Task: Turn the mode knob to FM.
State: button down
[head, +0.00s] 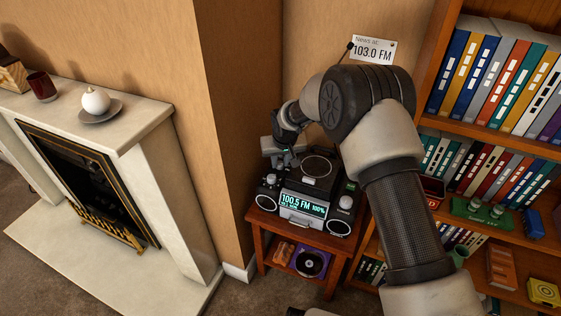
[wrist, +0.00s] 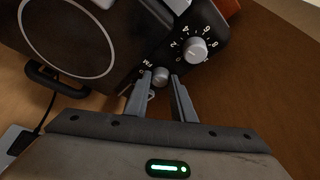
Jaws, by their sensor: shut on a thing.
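The radio (head: 318,187) stands on a small wooden table, its lit display (head: 303,205) reading 100.5 FM and 100%. In the wrist view, the small round grey mode knob (wrist: 160,76) sits on the dark radio face (wrist: 125,65), with the letters FM beside it at its upper left. My gripper (wrist: 161,77) has one finger on each side of this knob and is shut on it. The fingers hide part of the knob's surroundings, and I cannot tell where its pointer faces. In the head view, my gripper (head: 284,158) is at the radio's left side, small and partly hidden.
A larger numbered knob (wrist: 195,50) is close to the right finger. A black handle (wrist: 55,82) juts out at left. A bookshelf (head: 425,85) stands right, a wall corner (head: 235,130) left. A sign (head: 373,50) reads News at 103.0 FM.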

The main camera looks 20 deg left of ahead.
jog(key=c, duration=1.5)
grip_release()
jog(key=shift+d, duration=0.1)
jog(key=n+p, duration=0.1)
jog(key=n, duration=0.1)
jog(key=n+g+y+p, duration=0.1)
jog(key=n, duration=0.1)
jog(key=shift+w+d+r, duration=0.1)
jog(key=shift+w+d, duration=0.1)
jog(key=n+g, duration=0.1)
jog(key=n, duration=0.2)
jog(key=n+g+y+p, duration=0.1)
jog(key=n, duration=0.1)
jog(key=shift+w+n, duration=0.2)
jog(key=shift+n, duration=0.2)
jog(key=shift+s+d+r+m+t+h+p, duration=0.15)
jog(key=shift+s+d+r+h+p, duration=0.45)
jog(key=shift+d+r+p, duration=2.8)
jog(key=shift+s+d+r+m+t+h+b, duration=0.2)
jog(key=shift+s+d+r, duration=0.8)
jog(key=shift+r, duration=5.4)
jog(key=shift+s+d+r+m+t+h+p, duration=0.15)
jog(key=shift+s+d+r+h+p, duration=0.4)
jog(key=shift+d+r+p, duration=2.85)
